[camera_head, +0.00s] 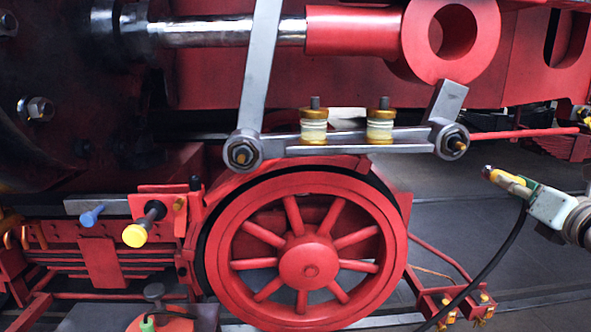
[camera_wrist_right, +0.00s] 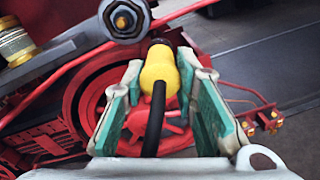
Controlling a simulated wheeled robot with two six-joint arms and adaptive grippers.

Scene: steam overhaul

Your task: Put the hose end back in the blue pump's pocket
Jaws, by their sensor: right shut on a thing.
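My right gripper (camera_head: 524,190) is at the right of the head view, in free air right of the red wheel. It is shut on the hose end (camera_head: 507,180), a yellow piece with a dark metal tip pointing left. In the right wrist view the hose end (camera_wrist_right: 158,68) sits between the green-padded fingers of the gripper (camera_wrist_right: 161,85). The black hose (camera_head: 492,262) hangs from it and runs down out of the bottom edge. No blue pump or pocket can be made out in either view. My left gripper is not in view.
A red spoked wheel (camera_head: 306,262) fills the middle, below a grey rod (camera_head: 350,141) with two brass-and-white cups. A blue knob (camera_head: 92,216) and a yellow-ended knob (camera_head: 135,235) stick out at the left. Dark floor (camera_head: 470,225) lies open to the right.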

